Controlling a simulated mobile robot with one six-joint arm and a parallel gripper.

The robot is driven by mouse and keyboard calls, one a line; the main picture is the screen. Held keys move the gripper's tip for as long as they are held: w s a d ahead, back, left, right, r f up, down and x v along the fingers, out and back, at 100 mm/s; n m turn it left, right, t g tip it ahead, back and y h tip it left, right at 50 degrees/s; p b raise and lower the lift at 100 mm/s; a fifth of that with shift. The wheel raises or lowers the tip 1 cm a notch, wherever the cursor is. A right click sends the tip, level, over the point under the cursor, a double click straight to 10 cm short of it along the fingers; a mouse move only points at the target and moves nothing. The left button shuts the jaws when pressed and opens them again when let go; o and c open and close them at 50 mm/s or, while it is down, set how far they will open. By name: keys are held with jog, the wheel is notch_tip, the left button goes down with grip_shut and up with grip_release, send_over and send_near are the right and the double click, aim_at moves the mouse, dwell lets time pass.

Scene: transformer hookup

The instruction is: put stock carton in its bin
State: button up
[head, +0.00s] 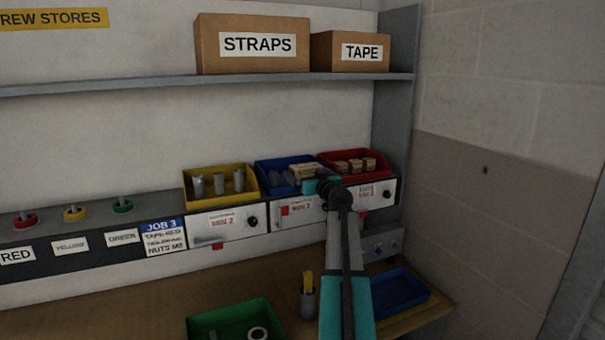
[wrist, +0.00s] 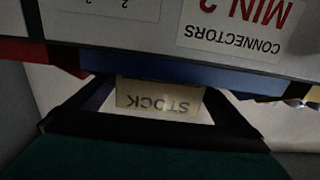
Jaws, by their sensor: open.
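The stock carton (head: 303,170) is a small cream box at the right side of the blue bin (head: 268,185) on the shelf unit. In the wrist view, which is upside down, the carton (wrist: 158,98) shows its "STOCK" lettering between my fingers, at the blue bin's rim (wrist: 165,68). My gripper (head: 314,184) is open, with one finger to each side of the carton and gaps between. How deep the carton sits in the bin and what it rests on are hidden.
A yellow bin (head: 219,200) with grey cylinders stands to the left, and a red bin (head: 378,178) with small boxes to the right. A green tray (head: 205,322), a pen cup (head: 307,305) and a blue tray (head: 420,302) are on the bench below.

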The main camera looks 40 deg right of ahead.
aim_at(309, 175)
jog(key=shift+b+v, duration=0.4)
jog(key=shift+v, duration=3.65)
